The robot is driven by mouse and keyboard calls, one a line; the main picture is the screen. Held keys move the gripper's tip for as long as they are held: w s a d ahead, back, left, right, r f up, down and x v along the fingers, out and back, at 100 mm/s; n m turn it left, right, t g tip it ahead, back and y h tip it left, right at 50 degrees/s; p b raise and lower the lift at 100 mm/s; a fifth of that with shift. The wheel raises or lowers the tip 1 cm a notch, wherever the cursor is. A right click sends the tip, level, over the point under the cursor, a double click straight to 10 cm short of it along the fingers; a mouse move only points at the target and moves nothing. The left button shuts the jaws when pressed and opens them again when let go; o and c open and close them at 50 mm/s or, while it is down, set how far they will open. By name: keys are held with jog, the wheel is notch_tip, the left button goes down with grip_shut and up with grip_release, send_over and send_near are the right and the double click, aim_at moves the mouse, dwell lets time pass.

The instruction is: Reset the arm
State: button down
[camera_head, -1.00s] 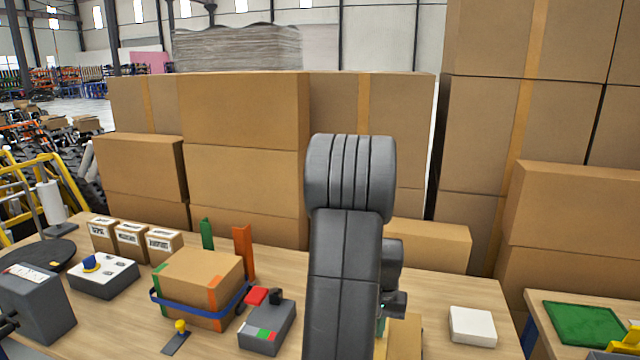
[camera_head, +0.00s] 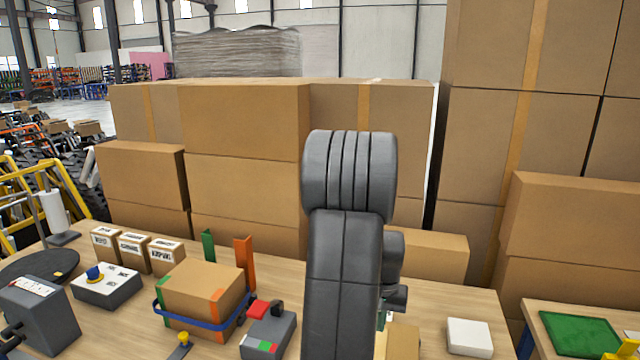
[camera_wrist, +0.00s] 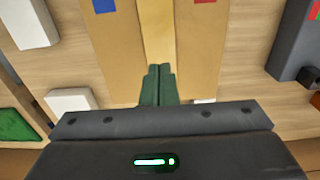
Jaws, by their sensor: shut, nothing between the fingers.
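My gripper (camera_wrist: 159,85) shows in the wrist view as two dark green fingers close together, with nothing between them. It points at a cardboard box (camera_wrist: 205,45) with a yellow tape strip, a red patch and a blue patch. I cannot tell whether the fingertips touch the box. In the head view my dark grey arm stands upright in the middle and hides most of the gripper. A part of the box (camera_head: 403,342) shows to the right of the arm.
A strapped carton (camera_head: 205,292), a grey box with a red button (camera_head: 268,335) and several small labelled boxes stand left of the arm. A white block (camera_head: 469,337) lies to the right, and a green tray (camera_head: 578,333) is on another table. Stacked cartons (camera_head: 245,120) rise behind.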

jog(key=shift+f, duration=0.1)
notch_tip(320, 180, down, 7)
jog(key=b, duration=0.5)
dwell(0.3)
jog(key=shift+r, duration=0.2)
